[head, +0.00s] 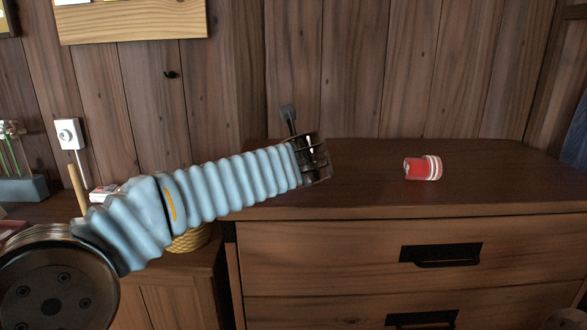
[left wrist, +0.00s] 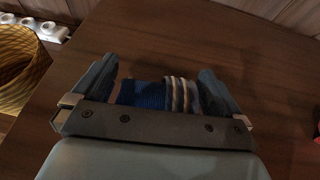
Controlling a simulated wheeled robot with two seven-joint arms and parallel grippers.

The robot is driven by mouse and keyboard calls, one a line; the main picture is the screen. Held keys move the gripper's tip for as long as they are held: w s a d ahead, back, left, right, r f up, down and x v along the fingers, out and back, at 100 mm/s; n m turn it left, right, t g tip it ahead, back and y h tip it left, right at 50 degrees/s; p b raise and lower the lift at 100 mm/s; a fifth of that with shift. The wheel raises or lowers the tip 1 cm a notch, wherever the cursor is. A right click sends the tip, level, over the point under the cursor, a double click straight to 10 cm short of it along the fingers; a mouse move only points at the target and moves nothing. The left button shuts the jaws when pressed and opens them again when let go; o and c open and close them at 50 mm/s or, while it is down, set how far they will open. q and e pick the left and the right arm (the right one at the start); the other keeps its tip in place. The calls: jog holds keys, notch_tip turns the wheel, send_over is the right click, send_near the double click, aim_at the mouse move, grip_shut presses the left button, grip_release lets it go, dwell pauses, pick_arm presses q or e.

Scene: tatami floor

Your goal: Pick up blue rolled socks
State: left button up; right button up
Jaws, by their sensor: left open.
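Blue rolled socks (left wrist: 145,94) with a striped grey and white cuff lie on the dark wooden dresser top (left wrist: 150,35) in the left wrist view. My left gripper (left wrist: 157,83) is open, with one finger on each side of the socks. The near part of the socks is hidden by the gripper's body. In the head view my left gripper (head: 312,155) is over the left part of the dresser top, seen mostly from behind, and the blue socks are hidden there. My right gripper is not in view.
Red rolled socks (head: 420,168) with white stripes lie on the dresser top to the right. A yellow woven basket (left wrist: 25,75) stands to the left, lower than the dresser top. The wooden wall (head: 420,70) is close behind.

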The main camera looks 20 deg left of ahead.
pick_arm(q)
jog(key=c, duration=0.9)
